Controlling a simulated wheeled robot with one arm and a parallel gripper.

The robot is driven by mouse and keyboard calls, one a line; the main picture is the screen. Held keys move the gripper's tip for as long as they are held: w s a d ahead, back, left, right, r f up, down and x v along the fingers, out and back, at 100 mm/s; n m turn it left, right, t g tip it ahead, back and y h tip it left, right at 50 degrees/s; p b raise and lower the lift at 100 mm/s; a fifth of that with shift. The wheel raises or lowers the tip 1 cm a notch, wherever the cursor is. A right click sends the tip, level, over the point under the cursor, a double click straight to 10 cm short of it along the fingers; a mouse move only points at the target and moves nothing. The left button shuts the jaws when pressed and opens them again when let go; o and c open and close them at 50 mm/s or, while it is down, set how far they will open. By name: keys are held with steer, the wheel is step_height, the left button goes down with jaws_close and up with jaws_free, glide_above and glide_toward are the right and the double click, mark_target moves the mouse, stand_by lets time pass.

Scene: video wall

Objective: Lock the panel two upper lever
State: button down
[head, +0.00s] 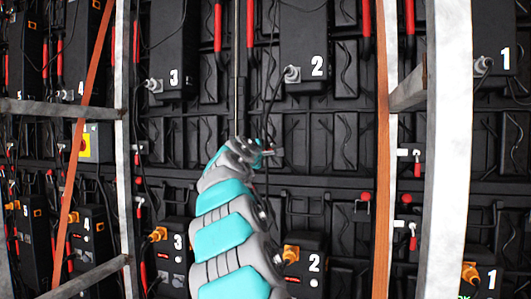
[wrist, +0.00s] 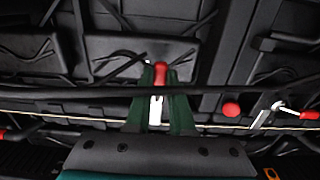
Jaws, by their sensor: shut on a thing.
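In the wrist view, my gripper (wrist: 162,82) is shut on a red-handled lever (wrist: 160,72) with a white metal shank. The handle points up and away between the green fingers. In the head view my teal and grey arm reaches up to the dark panels, and its end hides most of the gripper and the held lever. The upper box labelled 2 (head: 305,45) is to the upper right of my gripper. The lower box labelled 2 (head: 303,262) is below and to the right.
In the wrist view, a red knob (wrist: 231,110) and another red-handled lever (wrist: 308,115) are to the right. A black cable (wrist: 90,92) crosses in front of the panel. In the head view, pale scaffold posts (head: 448,150) and orange straps (head: 382,130) stand near the arm.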

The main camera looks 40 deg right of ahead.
steer(key=shift+f, duration=0.15)
steer(key=w+a+f+m+b, duration=0.1)
steer(key=m+b, duration=0.3)
steer(key=m, duration=0.5)
steer(key=w+a+f+m+b, duration=0.1)
steer(key=w+f+m+b, duration=0.2)
steer(key=m, duration=0.5)
steer(key=shift+w+a+f+m+b, duration=0.2)
steer(key=shift+w+f+m+b, duration=0.05)
steer(key=shift+f+m+b, duration=0.15)
stand_by(0.9)
stand_by(0.5)
